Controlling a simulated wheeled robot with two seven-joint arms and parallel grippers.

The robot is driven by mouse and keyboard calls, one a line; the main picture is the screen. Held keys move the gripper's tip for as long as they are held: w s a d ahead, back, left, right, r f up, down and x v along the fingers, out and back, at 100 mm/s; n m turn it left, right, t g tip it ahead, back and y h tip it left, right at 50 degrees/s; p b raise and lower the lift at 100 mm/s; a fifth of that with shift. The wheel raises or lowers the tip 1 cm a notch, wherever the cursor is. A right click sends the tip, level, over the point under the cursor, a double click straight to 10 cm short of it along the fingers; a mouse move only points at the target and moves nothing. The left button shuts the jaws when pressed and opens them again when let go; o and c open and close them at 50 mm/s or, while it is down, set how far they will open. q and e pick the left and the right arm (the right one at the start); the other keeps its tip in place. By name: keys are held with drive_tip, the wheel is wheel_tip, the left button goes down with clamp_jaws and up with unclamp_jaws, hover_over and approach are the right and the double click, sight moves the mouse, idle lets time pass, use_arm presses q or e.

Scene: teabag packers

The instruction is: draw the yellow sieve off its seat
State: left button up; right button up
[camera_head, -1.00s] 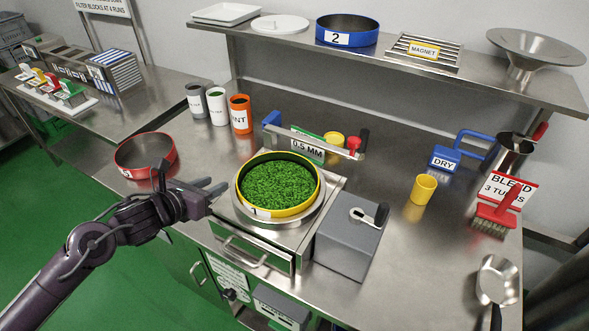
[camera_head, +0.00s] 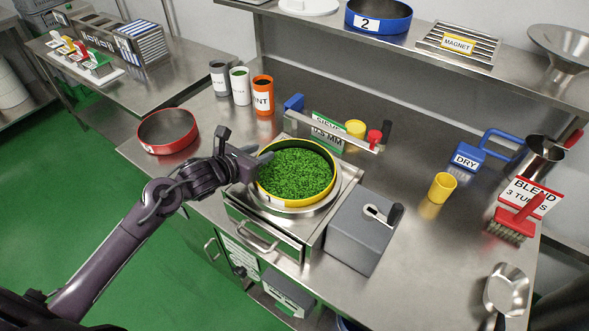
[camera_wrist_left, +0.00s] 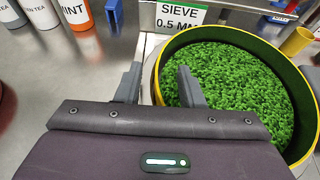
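The yellow sieve (camera_head: 302,202) is full of green leaf and sits on its round steel seat (camera_head: 344,188) on the sifter. Its rim also shows in the left wrist view (camera_wrist_left: 206,30). My left gripper (camera_head: 246,152) is at the sieve's left side in the head view. In the left wrist view my left gripper (camera_wrist_left: 159,84) has its fingers apart, one over the leaf inside the sieve and one outside it, with the left wall between them. Whether a finger touches the wall cannot be told. My right gripper is not in view.
A red sieve (camera_head: 168,131) stands at the left bench edge. Several cups, including an orange one (camera_head: 263,96), stand behind. A sieve sign (camera_head: 328,130) stands behind the seat. A grey box (camera_head: 360,228) is at its right; a yellow cup (camera_head: 441,187) is further right.

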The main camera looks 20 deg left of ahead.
use_arm(q)
drive_tip(key=shift+w+d+f, duration=0.15)
drive_tip(key=shift+w+f, duration=0.05)
drive_tip(key=shift+w, duration=0.2)
clamp_jaws()
drive_tip(key=shift+r, duration=0.15)
drive_tip(key=shift+r, duration=0.25)
wheel_tip(320, 180, up, 19)
drive_tip(key=b, duration=0.2)
drive_tip(key=shift+r, duration=0.2)
